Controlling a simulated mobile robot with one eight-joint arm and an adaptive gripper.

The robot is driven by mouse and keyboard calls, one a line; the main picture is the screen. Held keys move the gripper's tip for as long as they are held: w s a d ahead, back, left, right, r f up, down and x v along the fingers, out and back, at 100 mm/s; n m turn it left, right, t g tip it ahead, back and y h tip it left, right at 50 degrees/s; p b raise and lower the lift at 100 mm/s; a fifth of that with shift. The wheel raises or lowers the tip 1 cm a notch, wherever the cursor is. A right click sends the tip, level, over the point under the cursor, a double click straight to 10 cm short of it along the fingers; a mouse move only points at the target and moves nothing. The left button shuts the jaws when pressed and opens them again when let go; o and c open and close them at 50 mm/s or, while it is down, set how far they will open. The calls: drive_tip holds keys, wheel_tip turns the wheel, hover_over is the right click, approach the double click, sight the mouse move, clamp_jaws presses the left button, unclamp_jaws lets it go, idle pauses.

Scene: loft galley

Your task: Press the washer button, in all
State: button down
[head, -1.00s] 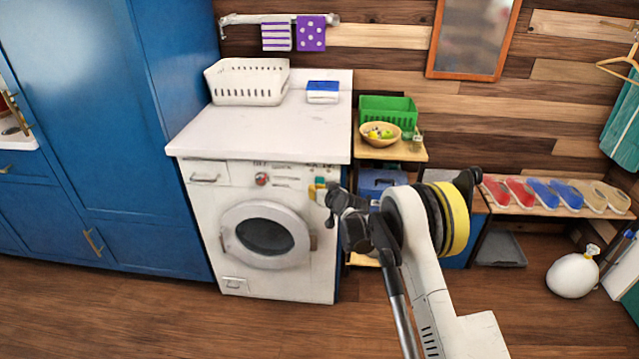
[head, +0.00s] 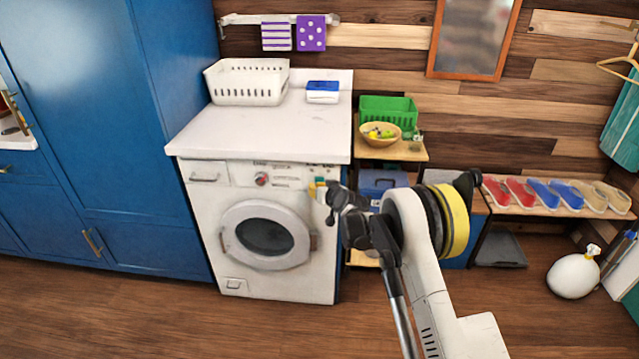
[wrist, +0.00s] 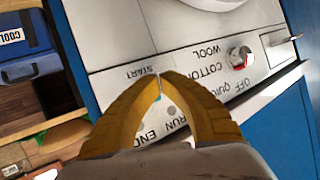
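The white washer (head: 210,215) stands against the wall, with its round door closed and its control panel along the top front. My gripper (head: 317,190) is at the right end of this panel. In the wrist view my gripper's yellow fingers (wrist: 160,76) meet at the tips, shut and empty, just by the START label (wrist: 142,72). A small green patch shows between the fingers; the rest of the button area is hidden behind them. I cannot tell whether the tips touch the panel. A red-marked dial (head: 261,179) is further left on the panel; the dial also shows in the wrist view (wrist: 240,56).
A white basket (head: 247,82) and a blue-lidded box (head: 322,92) stand on the washer's top. A shelf (head: 395,152) with a green crate (head: 388,110) and a bowl (head: 380,139) is close on the right. Blue cabinets (head: 120,130) stand left. The floor in front is clear.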

drive_tip(key=shift+w, duration=0.45)
idle(0.3)
drive_tip(key=shift+s, duration=0.95)
drive_tip(key=shift+s+a+b, duration=0.1)
drive_tip(key=shift+s+b, duration=0.2)
drive_tip(key=shift+s, duration=2.2)
